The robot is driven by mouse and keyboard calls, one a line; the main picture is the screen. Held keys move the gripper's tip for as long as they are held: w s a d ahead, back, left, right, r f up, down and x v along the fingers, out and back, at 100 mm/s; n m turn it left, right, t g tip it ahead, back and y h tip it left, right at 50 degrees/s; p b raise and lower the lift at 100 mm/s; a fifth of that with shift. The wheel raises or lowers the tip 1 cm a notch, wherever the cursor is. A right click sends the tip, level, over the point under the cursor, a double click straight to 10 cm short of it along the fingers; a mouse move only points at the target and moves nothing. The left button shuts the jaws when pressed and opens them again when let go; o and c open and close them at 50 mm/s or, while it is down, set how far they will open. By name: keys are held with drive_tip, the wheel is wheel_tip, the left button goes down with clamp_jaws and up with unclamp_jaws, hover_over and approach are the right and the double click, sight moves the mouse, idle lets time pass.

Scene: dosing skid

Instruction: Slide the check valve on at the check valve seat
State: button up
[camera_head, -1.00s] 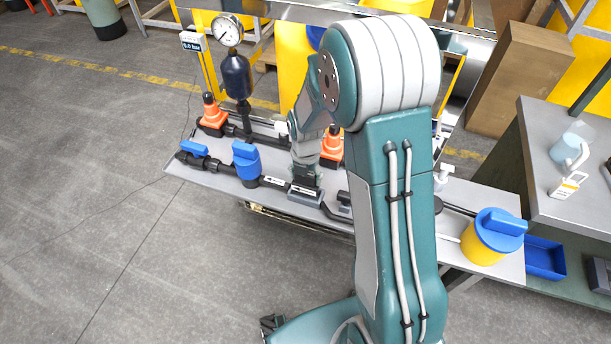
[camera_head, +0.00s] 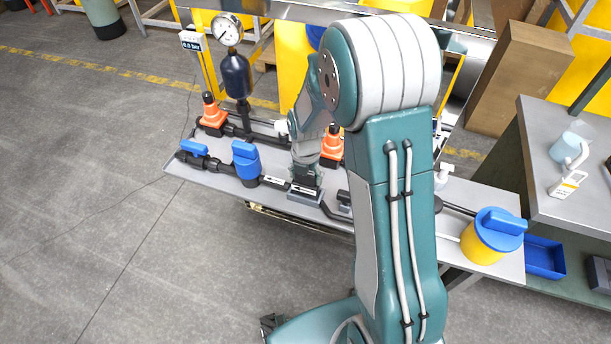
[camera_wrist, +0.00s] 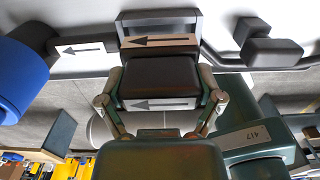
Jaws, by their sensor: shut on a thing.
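The check valve (camera_wrist: 160,80), a dark block with a left-pointing arrow on a pale plate, sits between my gripper's fingers (camera_wrist: 161,103) in the wrist view. My gripper is shut on it. The check valve seat (camera_wrist: 197,27), a grey bracket with a pale strip and left-pointing arrow, lies just beyond the block. The block overlaps the seat's near side in this view; whether they touch is hidden. In the head view my gripper (camera_head: 306,182) is right over the seat (camera_head: 305,197), and the valve is mostly hidden by the gripper.
A blue-bodied fitting (camera_head: 246,163) stands left of the seat on the pipe; it also shows in the wrist view (camera_wrist: 22,80). A dark block (camera_wrist: 266,47) sits on the pipe at right. An orange cone (camera_head: 332,146) stands behind my gripper. A yellow-and-blue container (camera_head: 490,240) stands far right.

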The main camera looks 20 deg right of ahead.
sight(306, 184)
drive_tip(key=shift+f, duration=1.7)
drive_tip(key=o, duration=0.9)
drive_tip(key=shift+o, duration=0.2)
wheel_tip(306, 184, up, 11)
drive_tip(key=shift+w+r, duration=0.1)
drive_tip(key=shift+r, duration=0.05)
drive_tip(key=shift+a+r, duration=0.1)
drive_tip(key=shift+r, duration=0.2)
